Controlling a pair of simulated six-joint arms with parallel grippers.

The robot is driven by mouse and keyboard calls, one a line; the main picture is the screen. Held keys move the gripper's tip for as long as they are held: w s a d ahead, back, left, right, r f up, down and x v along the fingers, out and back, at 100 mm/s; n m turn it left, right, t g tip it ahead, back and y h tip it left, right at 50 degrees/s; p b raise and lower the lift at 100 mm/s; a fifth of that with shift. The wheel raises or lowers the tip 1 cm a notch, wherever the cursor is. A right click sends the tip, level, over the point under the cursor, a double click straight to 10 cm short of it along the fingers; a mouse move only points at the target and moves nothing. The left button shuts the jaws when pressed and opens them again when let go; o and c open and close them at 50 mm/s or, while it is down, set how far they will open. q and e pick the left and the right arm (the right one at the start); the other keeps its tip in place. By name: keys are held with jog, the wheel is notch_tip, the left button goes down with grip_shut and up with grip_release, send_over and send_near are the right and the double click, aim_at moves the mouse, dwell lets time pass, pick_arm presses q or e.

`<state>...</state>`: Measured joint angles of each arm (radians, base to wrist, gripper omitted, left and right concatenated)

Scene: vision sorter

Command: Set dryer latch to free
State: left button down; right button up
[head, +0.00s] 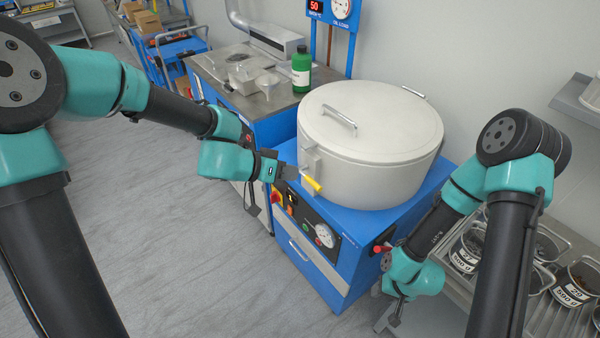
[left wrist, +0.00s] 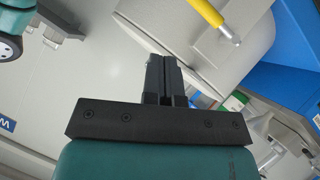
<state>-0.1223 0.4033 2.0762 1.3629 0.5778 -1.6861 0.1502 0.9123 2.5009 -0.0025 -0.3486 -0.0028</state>
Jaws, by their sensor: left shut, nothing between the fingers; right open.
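The dryer is a white round drum (head: 360,165) with a closed lid (head: 372,115) on a blue base (head: 336,245). Its latch is a yellow-tipped lever (head: 312,184) on a grey block at the drum's left front side. In the left wrist view the yellow lever (left wrist: 209,15) shows at the top. My left gripper (head: 291,173) is shut and empty, close to the latch block and just left of the lever; I cannot tell whether it touches. Its closed fingers (left wrist: 164,72) point at the pale drum side. My right gripper (head: 396,312) is low at the base's right front, away from the latch.
The base front has a control panel with a gauge (head: 325,236) and buttons. A red knob (head: 378,249) sits at its right. A green bottle (head: 301,69) stands on the bench behind. A rack with labelled buckets (head: 466,250) is at the right. The floor in front is clear.

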pick_arm(q)
jog(key=shift+s+a+r, duration=0.75)
jog(key=shift+a, duration=0.1)
jog(key=s+a+f+n+g+y, duration=0.1)
jog(key=s+a+f, duration=0.3)
jog(key=f, duration=0.7)
jog(key=s+a+f+n+g+y, duration=0.1)
jog(key=s+a+f+n+y, duration=0.3)
jog(key=f, duration=0.8)
jog(key=s+a+f+n+g+y, duration=0.2)
jog(key=s+a+f, duration=0.3)
jog(key=f, duration=0.7)
jog(key=shift+s+a+f+n, duration=0.25)
jog(key=shift+s+a+n, duration=0.15)
jog(key=shift+s+n, duration=0.15)
